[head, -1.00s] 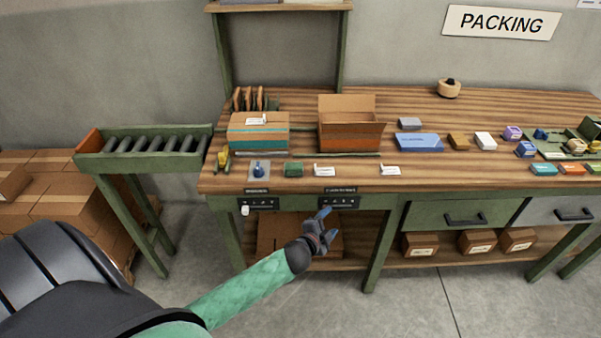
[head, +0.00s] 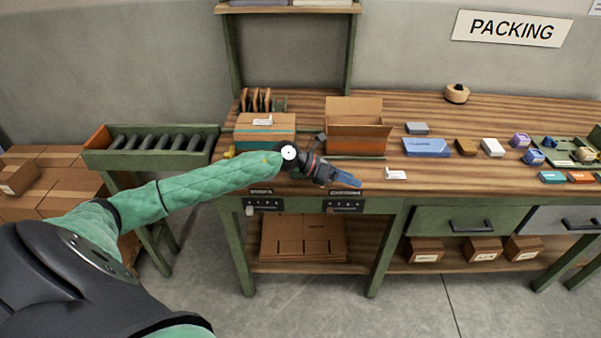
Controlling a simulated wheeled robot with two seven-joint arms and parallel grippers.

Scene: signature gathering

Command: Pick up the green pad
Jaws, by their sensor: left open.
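The green pad does not show now; my left forearm and gripper cover the front part of the bench where it lay. My left gripper (head: 345,178) is over the front edge of the wooden bench (head: 420,178), pointing right, with its blue fingertips past the spot where the pad was seen. It is open, and I see nothing held in it. A white card (head: 396,174) lies just right of the fingertips. My right gripper is out of view.
A closed carton (head: 265,138) and an open carton (head: 355,146) stand behind my arm. A blue box (head: 425,147) and several small boxes lie to the right. A roller conveyor (head: 150,143) is at left. Drawers (head: 467,224) hang under the bench.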

